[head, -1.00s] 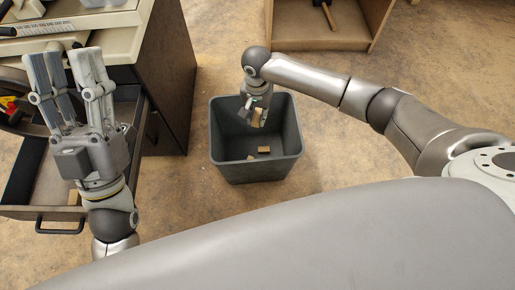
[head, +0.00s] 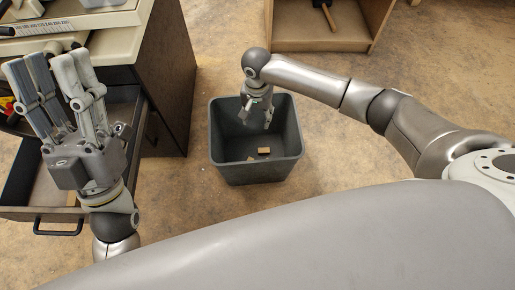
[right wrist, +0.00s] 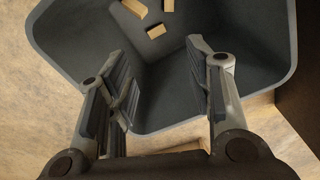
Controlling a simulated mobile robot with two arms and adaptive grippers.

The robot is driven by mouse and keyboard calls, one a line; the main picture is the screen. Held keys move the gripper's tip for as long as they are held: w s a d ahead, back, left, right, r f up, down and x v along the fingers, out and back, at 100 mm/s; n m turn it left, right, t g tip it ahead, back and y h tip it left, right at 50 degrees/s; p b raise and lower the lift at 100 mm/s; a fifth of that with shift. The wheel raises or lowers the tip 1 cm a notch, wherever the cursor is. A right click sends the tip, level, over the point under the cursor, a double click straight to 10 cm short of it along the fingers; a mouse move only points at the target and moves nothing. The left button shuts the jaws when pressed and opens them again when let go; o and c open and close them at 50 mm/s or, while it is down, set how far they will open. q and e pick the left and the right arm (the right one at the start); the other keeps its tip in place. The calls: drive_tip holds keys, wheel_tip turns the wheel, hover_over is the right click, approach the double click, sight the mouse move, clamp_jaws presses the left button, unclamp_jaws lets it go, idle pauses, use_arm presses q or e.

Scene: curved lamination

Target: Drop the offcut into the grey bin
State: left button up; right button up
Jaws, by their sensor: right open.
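The grey bin (head: 255,172) stands on the floor in the middle of the head view. My right gripper (head: 257,114) is over its opening, pointing down, open and empty. In the right wrist view the open fingers (right wrist: 158,68) have nothing between them. Small wooden offcuts lie on the bin floor: one (head: 264,150) shows clearly in the head view. The right wrist view shows three, including a tilted one (right wrist: 134,8) and a flat one (right wrist: 156,31). I cannot tell which was just held. My left gripper (head: 45,75) is raised, with fingers apart and empty.
A desk (head: 115,45) with an open drawer (head: 30,190) stands at the left, behind and beside my left arm. An open wooden cabinet (head: 320,40) is at the back. The floor (head: 350,155) right of the bin is clear.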

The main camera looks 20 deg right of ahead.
wheel_tip(320, 180, up, 12)
idle(0.6)
